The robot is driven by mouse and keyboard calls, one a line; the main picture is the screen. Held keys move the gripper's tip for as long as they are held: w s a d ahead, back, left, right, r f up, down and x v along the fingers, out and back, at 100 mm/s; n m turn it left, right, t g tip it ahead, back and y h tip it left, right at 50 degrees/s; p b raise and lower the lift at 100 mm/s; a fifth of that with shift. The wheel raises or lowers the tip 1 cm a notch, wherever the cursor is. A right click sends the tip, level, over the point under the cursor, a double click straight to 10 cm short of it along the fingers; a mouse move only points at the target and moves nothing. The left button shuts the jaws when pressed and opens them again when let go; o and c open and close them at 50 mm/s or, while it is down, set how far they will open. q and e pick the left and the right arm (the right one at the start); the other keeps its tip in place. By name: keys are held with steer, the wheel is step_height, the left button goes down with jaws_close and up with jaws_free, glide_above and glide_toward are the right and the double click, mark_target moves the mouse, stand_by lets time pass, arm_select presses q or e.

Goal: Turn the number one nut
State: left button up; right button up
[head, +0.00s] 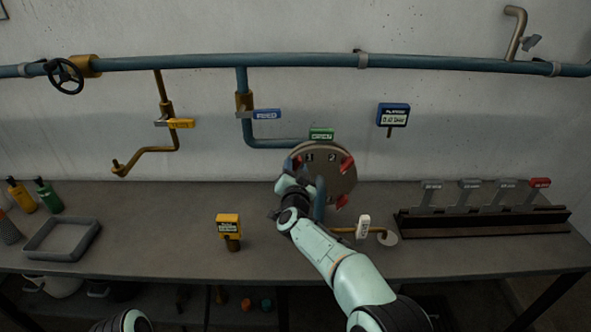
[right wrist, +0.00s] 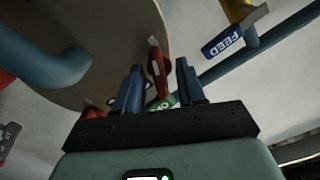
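The round brown plate (head: 325,170) hangs at the pipe's end, with the numbers 1 and 2 on its face and red nuts around its rim. In the right wrist view a red nut (right wrist: 158,68) lies between the tips of my right gripper (right wrist: 160,82), which is open. Gaps show between the nut and both fingers. Another red nut (head: 346,163) sits by the number 2, and one (head: 342,201) sits lower right. My left gripper is out of view.
A blue pipe (head: 319,200) runs down in front of the plate. A green tag (head: 321,134) is above it, and a blue FEED tag (head: 267,114) is upper left. A yellow tagged block (head: 228,226) and a white tag (head: 363,226) stand on the bench (head: 160,245).

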steer(key=shift+s+f, duration=0.1)
steer(key=shift+s, duration=0.25)
arm_select(q)
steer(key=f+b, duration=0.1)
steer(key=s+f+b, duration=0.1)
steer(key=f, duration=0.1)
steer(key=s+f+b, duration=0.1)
steer(key=b, duration=0.1)
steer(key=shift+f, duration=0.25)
arm_select(e)
steer(key=s, duration=1.2)
steer(key=shift+s, duration=0.4)
